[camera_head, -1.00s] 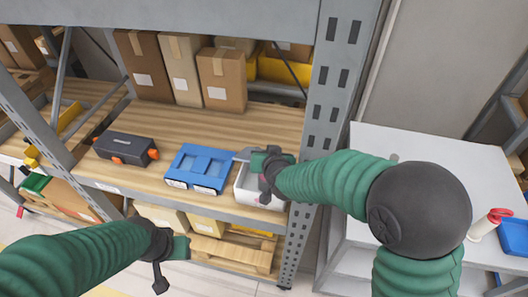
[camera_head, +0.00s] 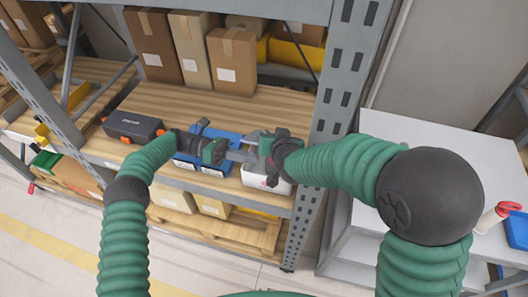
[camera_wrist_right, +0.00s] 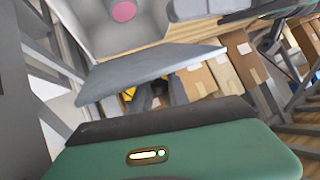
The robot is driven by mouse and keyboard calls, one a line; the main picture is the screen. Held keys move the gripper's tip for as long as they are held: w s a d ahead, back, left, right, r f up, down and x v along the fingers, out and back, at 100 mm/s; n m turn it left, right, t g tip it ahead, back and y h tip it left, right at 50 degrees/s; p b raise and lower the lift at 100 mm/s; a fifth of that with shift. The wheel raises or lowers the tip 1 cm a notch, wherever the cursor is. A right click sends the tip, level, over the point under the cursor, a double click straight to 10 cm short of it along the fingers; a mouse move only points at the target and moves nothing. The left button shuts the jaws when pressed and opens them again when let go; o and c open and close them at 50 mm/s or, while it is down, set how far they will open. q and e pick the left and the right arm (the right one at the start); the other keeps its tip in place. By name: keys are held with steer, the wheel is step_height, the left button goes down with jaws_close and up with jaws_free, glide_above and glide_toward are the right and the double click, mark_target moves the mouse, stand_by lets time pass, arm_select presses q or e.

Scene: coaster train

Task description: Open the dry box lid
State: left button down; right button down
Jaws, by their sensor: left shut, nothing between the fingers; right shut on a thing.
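A white box (camera_head: 253,180) with a pink mark stands at the right end of the wooden shelf, partly hidden by my right gripper (camera_head: 247,152). It also shows in the right wrist view (camera_wrist_right: 85,22), with a round pink spot. My right gripper is shut at the box's top on a flat grey piece (camera_wrist_right: 150,70), which looks like its lid. The grey piece appears tilted; its exact angle is unclear. My left gripper (camera_head: 230,153) is shut and empty over the blue box, beside the right gripper. Whether the two grippers touch is unclear.
The blue box (camera_head: 228,138) is partly covered by my left gripper. A black case (camera_head: 133,126) with orange latches lies farther left. Cardboard boxes (camera_head: 232,65) stand behind. A grey metal upright (camera_head: 340,85) rises close to the right. The shelf behind the blue box is clear.

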arm_select(q)
steer(key=w+a+n+t+h, duration=0.1)
steer(key=w+a+n+h, duration=0.15)
steer(key=a, duration=0.25)
arm_select(e)
steer(key=shift+r, duration=0.1)
arm_select(q)
steer(key=r+x, duration=0.1)
steer(key=x, duration=0.9)
steer(key=shift+s+h, duration=0.25)
steer(key=shift+h, duration=0.1)
